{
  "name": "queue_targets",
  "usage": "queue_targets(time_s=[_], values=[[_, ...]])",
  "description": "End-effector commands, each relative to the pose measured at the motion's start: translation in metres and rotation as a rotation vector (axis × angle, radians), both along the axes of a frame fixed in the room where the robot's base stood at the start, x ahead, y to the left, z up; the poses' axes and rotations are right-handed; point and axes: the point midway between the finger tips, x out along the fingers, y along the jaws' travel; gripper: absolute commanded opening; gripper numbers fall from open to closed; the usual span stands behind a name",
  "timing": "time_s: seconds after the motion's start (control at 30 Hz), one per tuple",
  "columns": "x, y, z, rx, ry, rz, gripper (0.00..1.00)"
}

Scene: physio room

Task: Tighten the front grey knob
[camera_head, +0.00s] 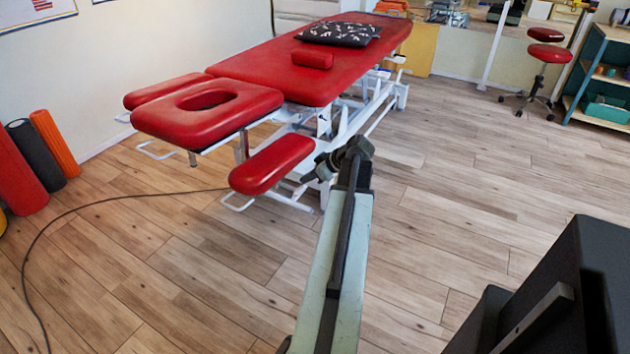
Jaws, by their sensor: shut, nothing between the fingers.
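A red treatment table (262,68) on a white frame stands left of centre, with a face-hole headrest (210,108) and a lower red armrest (271,163) at its near end. My arm reaches up from the bottom. My gripper (318,174), dark and small in the picture, is at its far end, just right of the armrest, in front of the white frame. It looks shut, with nothing seen in it. Whether the gripper touches the frame cannot be told.
A dark cable (90,203) lies across the floor on the left. Red, black and orange rolls (56,143) stand by the left wall. A red stool (547,54) and a shelf (605,72) are at the far right. Wooden floor right of the table (460,190) is clear.

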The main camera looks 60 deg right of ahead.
Motion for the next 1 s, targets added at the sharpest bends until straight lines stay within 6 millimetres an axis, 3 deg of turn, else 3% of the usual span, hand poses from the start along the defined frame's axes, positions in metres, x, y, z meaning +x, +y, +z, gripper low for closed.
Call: queue_targets(time_s=[0.03, 0.13, 1.0], values=[[0.000, 0.001, -0.015, 0.000, 0.000, 0.000, 0.00], [0.000, 0.001, -0.021, 0.001, 0.000, 0.001, 0.00], [-0.001, -0.001, -0.034, -0.001, 0.006, 0.002, 0.00]])
